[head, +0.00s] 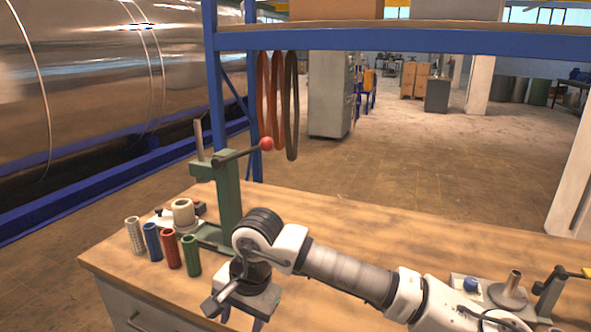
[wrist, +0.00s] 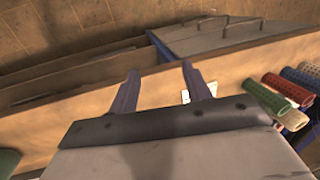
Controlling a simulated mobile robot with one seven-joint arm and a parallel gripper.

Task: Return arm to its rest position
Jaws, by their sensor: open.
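My gripper (head: 241,318) hangs at the end of my white and grey arm, over the front part of the wooden bench (head: 365,240), pointing down. Its two blue fingers show apart at the bottom edge of the head view. In the wrist view my gripper (wrist: 158,82) is open, with nothing between the fingers. Behind them lies the bench edge and the cabinet front (wrist: 225,40) below it. My arm reaches in from the lower right and is bent at the wrist.
Left of my gripper stand a green tube (head: 191,256), a red tube (head: 171,249), a blue tube (head: 152,242) and a white tube (head: 134,235). A green press (head: 229,195) with a red-knobbed lever rises behind. A blue rack (head: 400,40) spans above. The bench's middle is clear.

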